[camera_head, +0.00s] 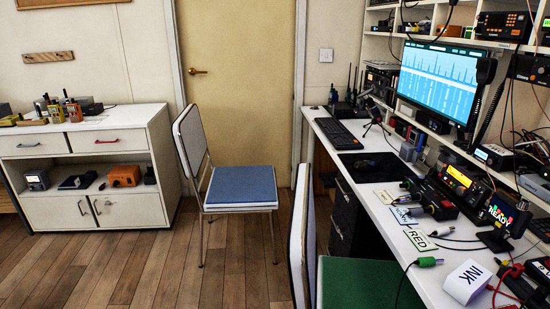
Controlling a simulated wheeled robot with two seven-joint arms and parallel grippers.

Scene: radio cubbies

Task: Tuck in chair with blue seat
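The chair with the blue seat (242,186) stands on the wooden floor in the middle of the head view, in front of the door. Its pale backrest (190,138) is on the left side and its seat points right, toward the desk (401,222). A clear gap of floor lies between the seat and the desk. Thin metal legs reach the floor. Neither of my grippers shows in the head view.
A second chair with a green seat (358,284) stands close at the bottom, against the desk, its backrest (301,236) upright. A white cabinet (98,146) stands at the left. Open wooden floor (140,262) lies at the lower left. Radio gear covers the desk.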

